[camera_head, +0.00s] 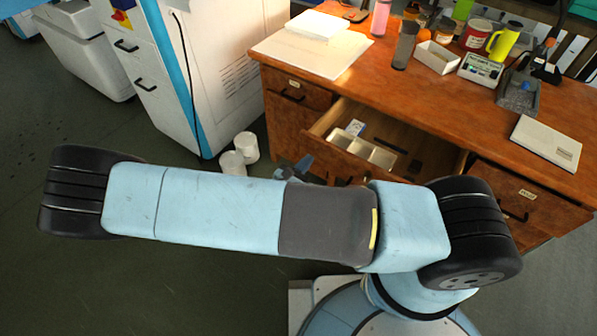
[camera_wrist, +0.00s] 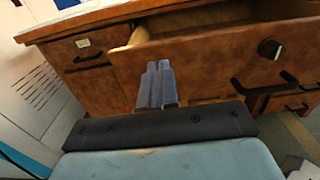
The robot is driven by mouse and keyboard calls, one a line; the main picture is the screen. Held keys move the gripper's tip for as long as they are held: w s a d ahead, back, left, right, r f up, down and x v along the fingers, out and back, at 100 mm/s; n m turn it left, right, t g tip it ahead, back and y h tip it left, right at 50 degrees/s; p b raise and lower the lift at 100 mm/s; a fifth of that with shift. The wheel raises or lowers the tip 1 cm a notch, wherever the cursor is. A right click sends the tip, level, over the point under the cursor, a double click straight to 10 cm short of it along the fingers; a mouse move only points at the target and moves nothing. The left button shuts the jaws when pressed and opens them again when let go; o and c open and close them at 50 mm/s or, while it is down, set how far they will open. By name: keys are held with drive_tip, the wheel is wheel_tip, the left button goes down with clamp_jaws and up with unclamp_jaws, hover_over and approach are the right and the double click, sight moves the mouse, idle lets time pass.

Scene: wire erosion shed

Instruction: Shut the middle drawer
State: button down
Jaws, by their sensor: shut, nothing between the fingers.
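The middle drawer (camera_head: 420,148) of the wooden desk stands open, pulled out between the left and right drawers. It holds a white divided tray (camera_head: 362,148) and a few small dark items. In the wrist view the front of the middle drawer (camera_wrist: 215,62) fills the upper middle, with a round dark knob and a black bar handle on it. My gripper (camera_wrist: 158,68) is shut and empty, its fingertips just in front of the left part of that drawer front; I cannot tell whether they touch it.
The desk top (camera_head: 440,92) carries papers, bottles, a white box, a yellow mug and a closed laptop-like case. The left drawer (camera_head: 285,92) and right drawer (camera_head: 520,200) are shut. Two white cylinders (camera_head: 245,148) stand on the floor beside a white-and-blue machine (camera_head: 225,60).

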sight(321, 144)
drive_tip(key=x, duration=0.6)
idle(0.4)
